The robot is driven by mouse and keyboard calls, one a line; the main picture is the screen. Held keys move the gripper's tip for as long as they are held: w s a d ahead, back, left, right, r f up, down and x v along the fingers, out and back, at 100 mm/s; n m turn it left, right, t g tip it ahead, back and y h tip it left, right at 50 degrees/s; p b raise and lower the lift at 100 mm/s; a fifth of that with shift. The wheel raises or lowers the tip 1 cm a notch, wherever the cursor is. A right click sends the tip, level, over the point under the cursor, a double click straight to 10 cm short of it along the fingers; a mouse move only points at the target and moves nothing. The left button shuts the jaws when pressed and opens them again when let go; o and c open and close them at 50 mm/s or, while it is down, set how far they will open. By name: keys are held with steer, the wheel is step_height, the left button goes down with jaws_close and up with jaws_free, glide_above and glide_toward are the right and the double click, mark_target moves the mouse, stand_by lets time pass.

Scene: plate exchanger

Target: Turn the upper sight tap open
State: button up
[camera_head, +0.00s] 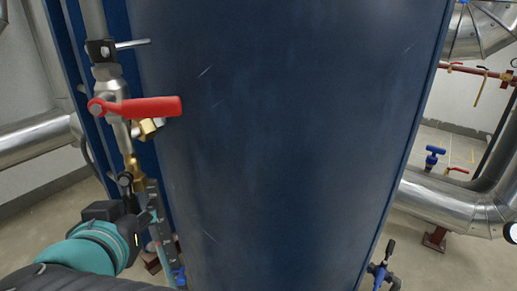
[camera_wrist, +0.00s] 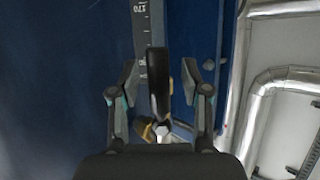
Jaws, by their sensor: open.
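The sight tap's brass body (camera_head: 136,170) sits on the pipework at the left of the head view, below a red lever. In the wrist view, a dark upright lever (camera_wrist: 159,85) stands between the two fingers, with brass (camera_wrist: 145,128) showing behind its lower end. My gripper (camera_wrist: 161,80) is open, one finger on each side of this lever, with a visible gap on both sides. In the head view my gripper (camera_head: 143,222) is at the lower left, just below the brass body. The lever's lower end is partly hidden by my gripper.
A red-handled valve (camera_head: 150,107) sticks out above my gripper. A scale strip (camera_wrist: 141,30) runs behind the lever. The large blue panel (camera_head: 290,130) fills the middle. Silver pipes (camera_head: 440,200) and a blue-handled valve (camera_head: 433,155) stand at the right.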

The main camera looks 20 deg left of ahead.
steer(key=v, duration=0.7)
stand_by(0.4)
